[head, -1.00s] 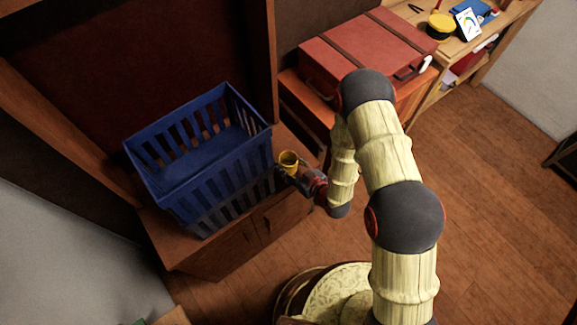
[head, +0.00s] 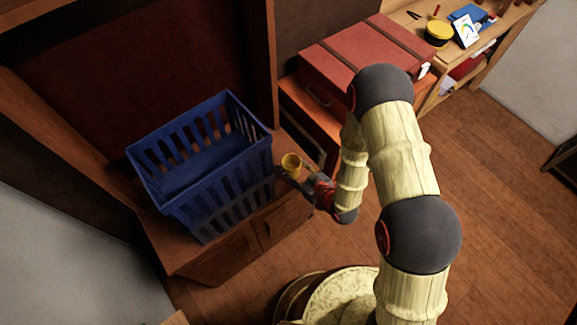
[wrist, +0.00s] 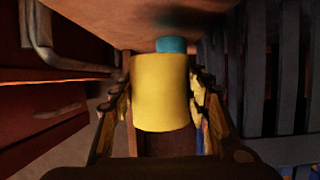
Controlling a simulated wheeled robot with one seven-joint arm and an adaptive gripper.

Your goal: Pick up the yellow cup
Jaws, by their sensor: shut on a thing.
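The yellow cup (head: 291,162) is beside the right side of the blue basket, above the right part of the wooden cabinet in the head view. My gripper (head: 287,173) is shut on the cup, with a finger on each side of it. In the wrist view, the yellow cup (wrist: 161,92) fills the space between the two fingers of my gripper (wrist: 163,100). I cannot tell whether the cup's base touches the cabinet top.
The blue basket (head: 240,195) stands close by on the wooden cabinet (head: 222,258). A small blue thing (wrist: 171,44) shows just behind the cup. A red suitcase (head: 345,55) lies on a cabinet to the right. Open wooden floor (head: 510,170) lies further right.

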